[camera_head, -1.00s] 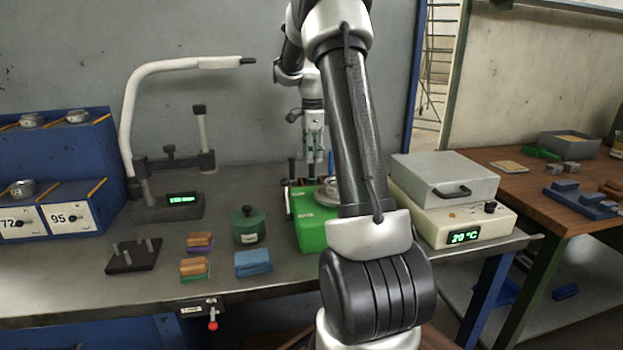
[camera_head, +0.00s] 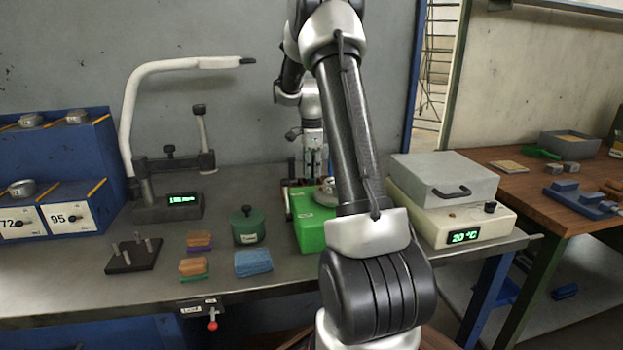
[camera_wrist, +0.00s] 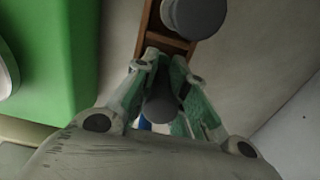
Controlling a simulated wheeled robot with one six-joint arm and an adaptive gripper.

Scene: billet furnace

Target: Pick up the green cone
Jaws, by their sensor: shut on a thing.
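My gripper (camera_head: 313,168) is behind the green box in the head view, pointing down, low over the wooden rack. In the wrist view my gripper (camera_wrist: 168,80) is shut on a piece with a grey round top. The wooden rack (camera_wrist: 150,35) lies just past the fingertips. A bit of blue also shows by the left finger. In the head view the cone cannot be made out.
The green box (camera_head: 310,230) stands close beside the rack. A second grey round top (camera_wrist: 195,14) stands on the rack. The white furnace (camera_head: 445,190) is to the right. A green lidded pot (camera_head: 248,228), coloured blocks and a pegged stand (camera_head: 134,256) are to the left.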

